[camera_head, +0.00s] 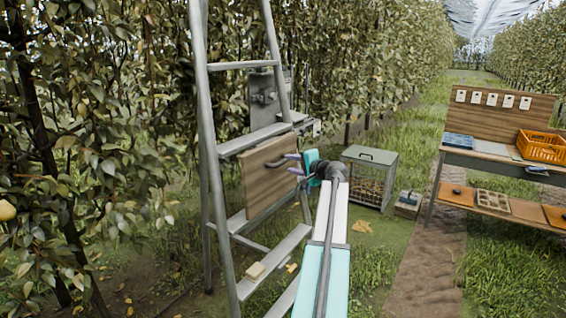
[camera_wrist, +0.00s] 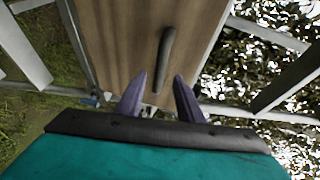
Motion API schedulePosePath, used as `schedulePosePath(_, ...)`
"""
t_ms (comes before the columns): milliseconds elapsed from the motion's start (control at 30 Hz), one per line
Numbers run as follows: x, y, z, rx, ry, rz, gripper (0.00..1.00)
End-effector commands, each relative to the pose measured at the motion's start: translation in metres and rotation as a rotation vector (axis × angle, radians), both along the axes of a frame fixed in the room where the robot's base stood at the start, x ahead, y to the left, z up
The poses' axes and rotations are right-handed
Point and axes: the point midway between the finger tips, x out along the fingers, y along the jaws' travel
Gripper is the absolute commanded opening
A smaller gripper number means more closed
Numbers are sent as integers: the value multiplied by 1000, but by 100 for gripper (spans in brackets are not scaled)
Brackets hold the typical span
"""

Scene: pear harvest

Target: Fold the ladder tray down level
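The ladder tray (camera_head: 262,185) is a wooden panel that hangs upright, folded against the ladder (camera_head: 213,170), with a dark bar handle (camera_head: 277,162) near its top. In the wrist view the tray (camera_wrist: 125,45) fills the upper middle, and its handle (camera_wrist: 166,55) runs toward the gap between my fingers. My gripper (camera_head: 291,163) is to the right of the handle in the head view. In the wrist view my gripper (camera_wrist: 159,76) is open, with its two purple fingers apart. The handle appears just beyond the fingertips; I cannot tell whether it lies between them.
A wire-sided crate (camera_head: 370,178) stands on the grass behind my arm. A small box (camera_head: 408,204) is beside it. A workbench (camera_head: 490,160) with an orange basket (camera_head: 541,147) is at the right. Pear foliage crowds the left.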

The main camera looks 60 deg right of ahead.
Motion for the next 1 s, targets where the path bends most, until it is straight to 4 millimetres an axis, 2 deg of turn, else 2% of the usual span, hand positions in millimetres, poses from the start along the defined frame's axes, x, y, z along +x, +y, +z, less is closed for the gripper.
schedulePosePath(100, 16, -7, -2, 1, 0, 2, 34)
schedulePosePath(433, 49, -22, -10, 1, 0, 0, 34)
schedulePosePath(633, 56, -25, -13, 0, 0, 0, 34)
schedulePosePath(933, 57, -25, -14, 1, 0, -1, 34)
schedulePosePath(1000, 56, -25, -14, 1, 0, -1, 24)
